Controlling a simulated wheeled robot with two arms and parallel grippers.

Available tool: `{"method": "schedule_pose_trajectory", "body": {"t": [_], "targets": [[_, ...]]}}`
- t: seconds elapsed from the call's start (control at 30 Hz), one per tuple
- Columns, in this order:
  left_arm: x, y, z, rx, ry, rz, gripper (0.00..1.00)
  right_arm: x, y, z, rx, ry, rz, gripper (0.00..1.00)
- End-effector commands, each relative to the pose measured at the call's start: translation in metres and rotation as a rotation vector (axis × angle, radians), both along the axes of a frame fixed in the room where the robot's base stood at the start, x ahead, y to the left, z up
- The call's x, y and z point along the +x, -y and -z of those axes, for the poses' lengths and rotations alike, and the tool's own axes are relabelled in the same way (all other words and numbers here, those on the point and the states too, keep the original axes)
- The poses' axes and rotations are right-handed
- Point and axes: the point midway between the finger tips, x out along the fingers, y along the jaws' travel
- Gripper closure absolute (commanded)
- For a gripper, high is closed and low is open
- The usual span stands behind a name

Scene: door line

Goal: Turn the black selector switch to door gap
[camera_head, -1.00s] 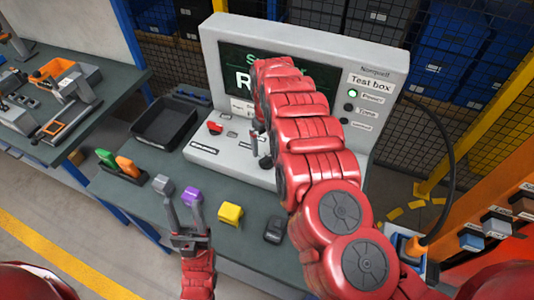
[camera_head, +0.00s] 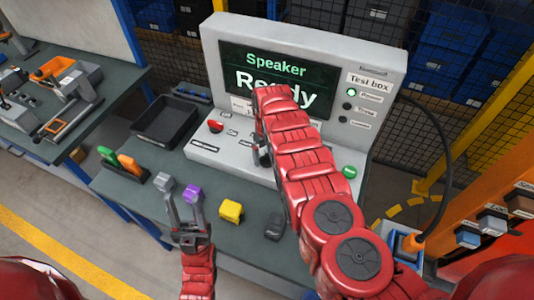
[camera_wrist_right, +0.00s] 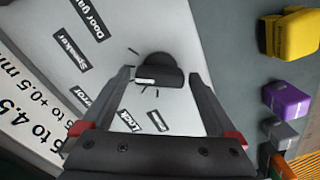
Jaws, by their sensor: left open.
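The black selector switch (camera_wrist_right: 158,70) shows on the test box's pale panel in the right wrist view. Its white mark is at the left end of its bar, on the side of the Speaker label (camera_wrist_right: 70,53). The Door gap label (camera_wrist_right: 86,20) is above that. My right gripper (camera_wrist_right: 160,76) is open, with one finger on each side of the switch and visible gaps. In the head view my right arm hides most of it. The screen (camera_head: 265,75) reads "Speaker" and "Ready", partly covered. My left gripper (camera_head: 184,205) is open and empty over the bench front.
A purple block (camera_head: 192,193), a grey block (camera_head: 163,184), a yellow block (camera_head: 231,211) and a dark block (camera_head: 274,226) lie along the bench front. A red button (camera_head: 215,126) and a green button (camera_head: 349,171) are on the panel. A black tray (camera_head: 165,121) stands left.

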Motion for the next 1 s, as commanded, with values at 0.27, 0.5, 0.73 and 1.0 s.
{"method": "schedule_pose_trajectory", "body": {"t": [0.27,0.5,0.73,1.0], "targets": [[0.000,0.000,0.000,0.000,0.000,0.000,0.50,0.000,0.000,0.000,0.000,0.000,0.000,0.59],[0.000,0.000,0.000,0.000,0.000,0.000,0.50,0.000,0.000,0.000,-0.001,-0.001,0.006,0.78],[0.000,0.000,0.003,0.000,0.000,0.000,0.50,0.000,0.000,0.000,0.000,-0.002,0.076,0.78],[0.000,0.000,0.010,0.000,0.000,0.000,0.50,0.000,-0.001,0.000,0.001,-0.001,0.257,0.78]]}}
